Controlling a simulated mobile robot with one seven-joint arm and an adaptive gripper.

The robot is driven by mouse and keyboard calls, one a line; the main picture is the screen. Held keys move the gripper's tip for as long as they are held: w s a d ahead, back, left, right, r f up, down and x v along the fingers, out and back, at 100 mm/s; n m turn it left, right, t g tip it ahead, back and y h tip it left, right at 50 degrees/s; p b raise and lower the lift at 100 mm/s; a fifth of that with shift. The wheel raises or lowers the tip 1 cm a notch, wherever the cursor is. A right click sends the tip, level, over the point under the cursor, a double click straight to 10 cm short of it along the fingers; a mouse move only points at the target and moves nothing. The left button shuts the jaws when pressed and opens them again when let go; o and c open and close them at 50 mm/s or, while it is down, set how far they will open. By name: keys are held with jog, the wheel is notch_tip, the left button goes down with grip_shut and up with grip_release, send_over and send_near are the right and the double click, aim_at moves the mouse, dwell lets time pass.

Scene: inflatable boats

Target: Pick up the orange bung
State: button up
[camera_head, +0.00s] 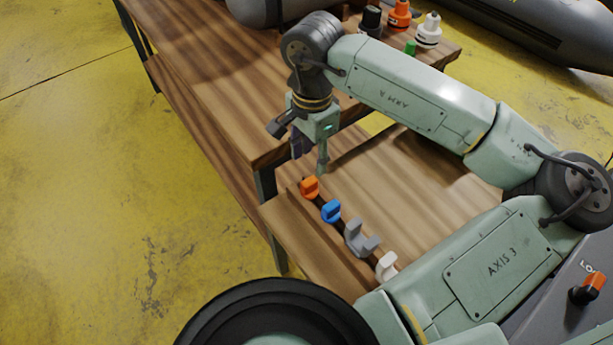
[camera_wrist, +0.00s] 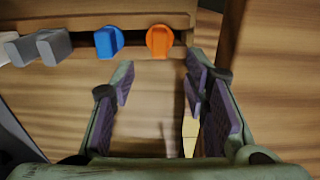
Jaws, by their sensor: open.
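The orange bung (camera_head: 309,187) sits at the far end of a row of bungs along the lower wooden shelf. It also shows in the wrist view (camera_wrist: 160,40), at the top centre, with its round head and raised grip tab in sight. My gripper (camera_head: 310,160) hangs above and just beyond the orange bung. In the wrist view my gripper (camera_wrist: 165,85) is open and empty, with dark ridged pads on both fingers. The orange bung lies ahead of the fingertips, between their lines, and appears apart from them.
A blue bung (camera_head: 330,211) sits beside the orange one, then a grey bung (camera_head: 360,239) and a white one (camera_head: 386,266). The higher wooden bench (camera_head: 215,80) stands close behind my gripper. It bears an orange-and-black fitting (camera_head: 399,15) and a white fitting (camera_head: 428,30).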

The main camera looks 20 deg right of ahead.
aim_at(310, 180)
notch_tip(310, 180, down, 9)
jog(key=shift+s+a+r+p, duration=0.1)
jog(key=shift+a+r+p, duration=0.1)
jog(key=shift+p, duration=1.05)
jog(key=shift+c, duration=0.4)
grip_shut()
